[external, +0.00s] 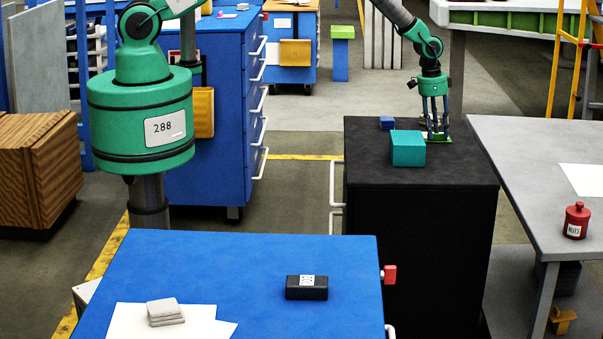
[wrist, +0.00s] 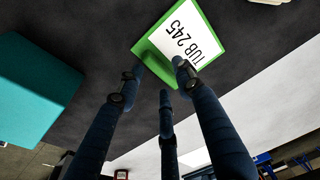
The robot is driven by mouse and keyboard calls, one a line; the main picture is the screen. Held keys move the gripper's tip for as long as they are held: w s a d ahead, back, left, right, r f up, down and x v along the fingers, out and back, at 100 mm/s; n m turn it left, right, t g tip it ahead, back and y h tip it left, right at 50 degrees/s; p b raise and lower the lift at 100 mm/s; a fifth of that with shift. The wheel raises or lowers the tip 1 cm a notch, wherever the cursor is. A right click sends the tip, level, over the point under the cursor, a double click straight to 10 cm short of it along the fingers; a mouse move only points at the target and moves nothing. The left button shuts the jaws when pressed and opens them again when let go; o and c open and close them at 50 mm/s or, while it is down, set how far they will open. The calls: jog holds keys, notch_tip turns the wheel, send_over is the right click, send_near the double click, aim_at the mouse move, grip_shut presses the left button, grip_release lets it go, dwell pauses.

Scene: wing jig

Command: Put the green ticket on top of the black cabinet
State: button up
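The green ticket (wrist: 214,62), a flat green piece with a white label reading "TUB 245", is at the black cabinet's top (external: 460,172). In the external view the ticket (external: 438,138) shows at the back right of the top, right under my gripper (external: 436,132). My gripper points straight down. In the wrist view the fingertips of my gripper (wrist: 162,78) surround one end of the ticket, one of them overlapping the label. Whether they press on it is unclear. I cannot tell if the ticket rests flat or hangs slightly above the surface.
A teal box (external: 408,148) stands on the cabinet just left of the ticket, with a small blue block (external: 387,123) behind it. A grey table (external: 530,150) with a red jar (external: 577,221) is at the right. The cabinet top's front is clear.

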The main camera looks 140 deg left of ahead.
notch_tip(320, 180, up, 11)
jog(key=s+d, duration=0.1)
jog(key=shift+b, duration=0.45)
jog(key=shift+d+r, duration=0.1)
dwell(0.9)
